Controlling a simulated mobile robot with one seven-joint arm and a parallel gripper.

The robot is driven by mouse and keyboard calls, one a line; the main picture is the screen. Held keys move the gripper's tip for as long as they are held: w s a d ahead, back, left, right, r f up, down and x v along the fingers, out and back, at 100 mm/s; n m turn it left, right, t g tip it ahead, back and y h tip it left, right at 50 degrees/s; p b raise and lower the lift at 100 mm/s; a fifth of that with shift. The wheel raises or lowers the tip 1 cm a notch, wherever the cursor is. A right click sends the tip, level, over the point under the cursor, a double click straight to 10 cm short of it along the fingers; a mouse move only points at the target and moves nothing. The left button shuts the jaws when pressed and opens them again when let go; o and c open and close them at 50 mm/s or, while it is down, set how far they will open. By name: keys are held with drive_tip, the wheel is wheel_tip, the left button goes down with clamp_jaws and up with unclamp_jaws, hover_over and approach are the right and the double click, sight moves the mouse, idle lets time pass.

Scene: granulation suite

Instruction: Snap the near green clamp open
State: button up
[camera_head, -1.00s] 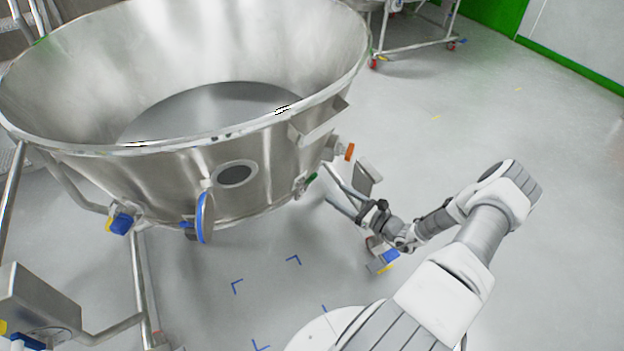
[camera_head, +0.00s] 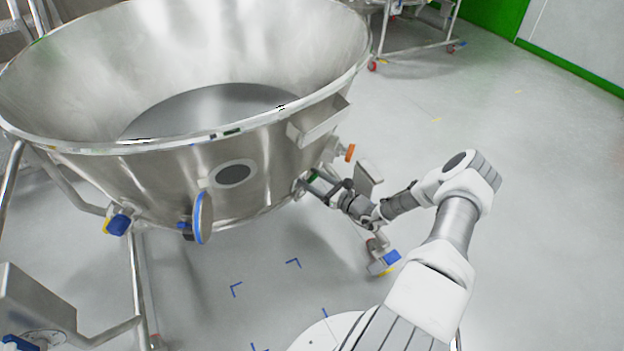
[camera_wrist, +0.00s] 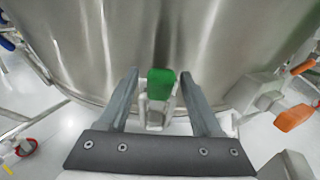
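The green clamp (camera_wrist: 161,84) sits on a pale bracket at the lower side of the steel bowl. In the wrist view it stands between the two fingers of my gripper (camera_wrist: 159,82), with a visible gap on each side. The fingers are open and do not appear to touch it. In the head view the clamp shows as a small green spot (camera_head: 312,177) at the tip of my gripper (camera_head: 318,182). Much of the clamp is hidden there by my gripper.
The large steel bowl (camera_head: 255,160) fills the left side, with a blue-rimmed disc (camera_head: 201,217) on its front. An orange handle (camera_wrist: 293,117) is right of the clamp. A blue-and-yellow caster (camera_head: 385,262) stands below my arm. Floor to the right is clear.

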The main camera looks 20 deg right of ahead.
clamp_jaws()
idle(1.2)
